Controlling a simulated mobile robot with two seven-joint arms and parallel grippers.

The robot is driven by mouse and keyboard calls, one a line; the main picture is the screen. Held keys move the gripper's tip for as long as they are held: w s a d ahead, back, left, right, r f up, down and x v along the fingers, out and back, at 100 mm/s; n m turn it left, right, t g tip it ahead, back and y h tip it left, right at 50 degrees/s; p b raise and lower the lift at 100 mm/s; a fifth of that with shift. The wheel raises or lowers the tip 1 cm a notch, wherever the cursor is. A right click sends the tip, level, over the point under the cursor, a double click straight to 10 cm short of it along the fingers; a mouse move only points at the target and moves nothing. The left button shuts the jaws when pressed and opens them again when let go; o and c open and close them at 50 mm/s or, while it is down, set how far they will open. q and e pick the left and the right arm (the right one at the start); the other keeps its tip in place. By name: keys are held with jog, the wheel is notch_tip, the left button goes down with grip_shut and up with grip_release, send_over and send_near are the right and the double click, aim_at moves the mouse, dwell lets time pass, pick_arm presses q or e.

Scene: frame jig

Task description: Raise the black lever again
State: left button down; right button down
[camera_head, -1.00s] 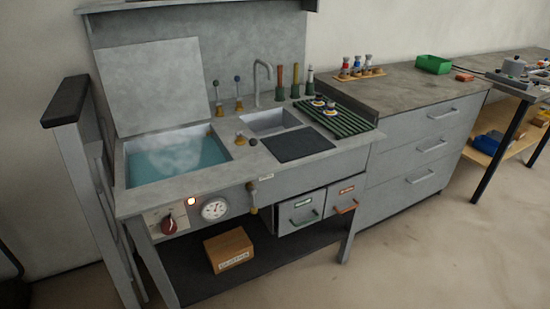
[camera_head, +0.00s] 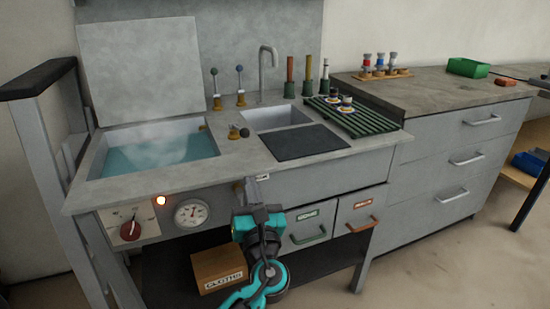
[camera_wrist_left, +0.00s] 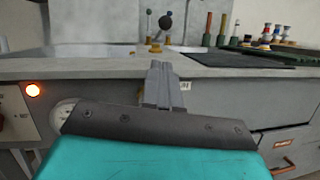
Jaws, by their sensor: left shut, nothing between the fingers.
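A short lever with a black ball knob (camera_head: 244,132) stands in a brass base on the counter between the water basin and the small sink. It is tilted over, with its knob low. In the left wrist view the black knob (camera_wrist_left: 165,22) shows beyond the counter edge. My left gripper (camera_head: 256,184) is in front of the counter's front face, below and apart from this lever. Its fingers (camera_wrist_left: 164,68) are shut and empty. It hides most of the brass front valve. My right gripper is not in view.
Two taller ball-topped levers (camera_head: 239,70) and a tap (camera_head: 268,60) stand behind. The steaming water basin (camera_head: 85,178) is left, the black mat (camera_head: 305,143) and green rack (camera_head: 372,125) right. A lit lamp (camera_head: 160,200), gauge (camera_head: 192,213) and red knob (camera_head: 129,230) are on the front panel.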

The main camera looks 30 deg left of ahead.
aim_at(247, 166)
pick_arm(q)
jog(key=shift+w+d+r+m, duration=0.15)
jog(key=shift+w+r+m, duration=0.05)
jog(key=shift+r+m, duration=0.15)
jog(key=b+x, duration=0.1)
jog(key=x, duration=0.9)
jog(key=shift+r, duration=0.1)
